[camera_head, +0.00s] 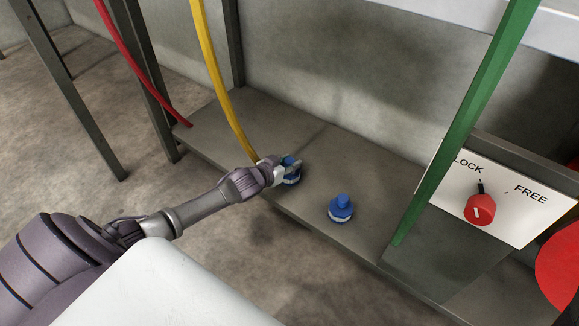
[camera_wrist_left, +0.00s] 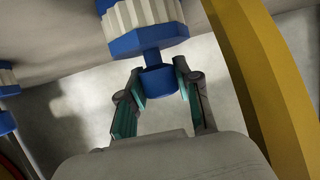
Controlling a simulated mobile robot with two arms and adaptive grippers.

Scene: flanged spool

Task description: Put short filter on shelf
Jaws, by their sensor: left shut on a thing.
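A blue filter with a ribbed white band (camera_head: 292,178) is at the shelf's front edge, left of the middle. My left gripper (camera_head: 280,168) is shut on its narrow blue knob and partly covers it. In the left wrist view the filter's ribbed body (camera_wrist_left: 148,22) is beyond the green-padded fingers (camera_wrist_left: 158,82), with the knob between them. I cannot tell whether it rests on the shelf (camera_head: 325,155) or hangs just above it. A second blue-and-white filter (camera_head: 341,209) stands upright on the shelf to the right. My right gripper is not in view.
A yellow hose or bar (camera_head: 218,75) comes down close beside the left gripper. A red one (camera_head: 130,57) is further left. A green bar (camera_head: 465,120) slants down at the right, before a LOCK/FREE panel with a red knob (camera_head: 480,209). The shelf behind the filters is clear.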

